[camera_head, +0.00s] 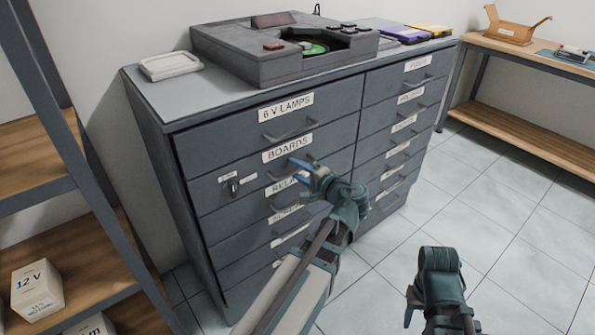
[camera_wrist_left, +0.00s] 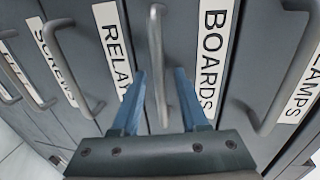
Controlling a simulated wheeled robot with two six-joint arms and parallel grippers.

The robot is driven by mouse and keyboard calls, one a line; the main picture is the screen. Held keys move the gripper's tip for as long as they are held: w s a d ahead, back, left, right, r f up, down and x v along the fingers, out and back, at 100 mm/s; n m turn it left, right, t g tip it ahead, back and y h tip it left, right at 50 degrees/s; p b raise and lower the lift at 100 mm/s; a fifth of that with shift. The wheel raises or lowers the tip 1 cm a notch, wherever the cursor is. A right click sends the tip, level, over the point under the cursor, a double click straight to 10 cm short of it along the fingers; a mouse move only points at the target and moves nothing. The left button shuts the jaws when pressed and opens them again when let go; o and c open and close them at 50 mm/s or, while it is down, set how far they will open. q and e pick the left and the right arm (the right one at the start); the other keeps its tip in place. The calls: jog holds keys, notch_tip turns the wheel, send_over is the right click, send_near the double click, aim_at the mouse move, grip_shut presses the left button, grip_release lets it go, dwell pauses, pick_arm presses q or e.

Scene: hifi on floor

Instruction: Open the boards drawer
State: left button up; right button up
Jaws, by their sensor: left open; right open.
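The grey boards drawer (camera_head: 234,172) is the second from the top in the left column, with a white BOARDS label (camera_head: 287,149). Its front looks flush with its neighbours. My left gripper (camera_head: 300,166) is at this drawer's handle, which it partly hides in the head view. In the left wrist view, the open blue fingers (camera_wrist_left: 163,85) lie on either side of the metal handle (camera_wrist_left: 157,50), between the BOARDS label (camera_wrist_left: 212,55) and RELAYS label. I see a gap on both sides of the handle. My right gripper (camera_head: 438,268) is open, low at the right, away from the cabinet.
A key sits in a lock (camera_head: 233,186) left of the handle. A grey record player (camera_head: 285,50) and a tray (camera_head: 170,66) stand on the cabinet. Shelving (camera_head: 92,255) stands close on the left and a wooden bench (camera_head: 530,140) at the right. The tiled floor (camera_head: 510,230) is clear.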

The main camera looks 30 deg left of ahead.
pick_arm(q)
grip_shut()
dwell(1.4)
